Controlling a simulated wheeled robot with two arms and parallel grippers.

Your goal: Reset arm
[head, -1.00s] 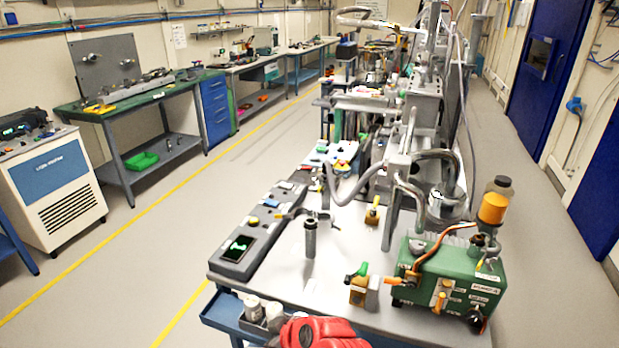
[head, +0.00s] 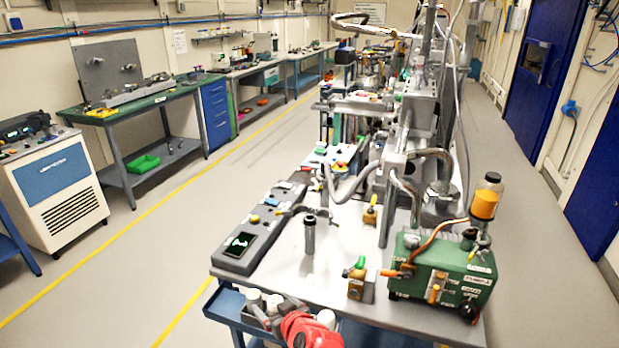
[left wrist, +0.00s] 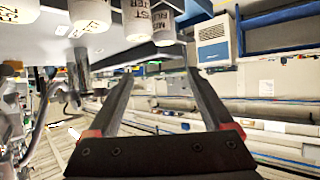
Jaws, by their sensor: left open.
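My left gripper (head: 284,310) is at the bottom of the head view, by the near end of the cart, with its red wrist part behind it. In the left wrist view its two dark fingers (left wrist: 157,74) stand wide apart with nothing between them. White labelled bottles (head: 254,297) stand in a blue tray at the cart's near end, close to the gripper. Several bottles also show along the top of the left wrist view (left wrist: 137,20), beyond and beside the left finger. I cannot tell whether the gripper touches any. My right gripper is not in view.
The cart top (head: 320,268) carries a grey control box (head: 247,240), an upright metal post (head: 310,236), a small brass valve (head: 357,280) and a green pump (head: 440,268). A white chiller (head: 56,182) stands at left. The floor between is clear.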

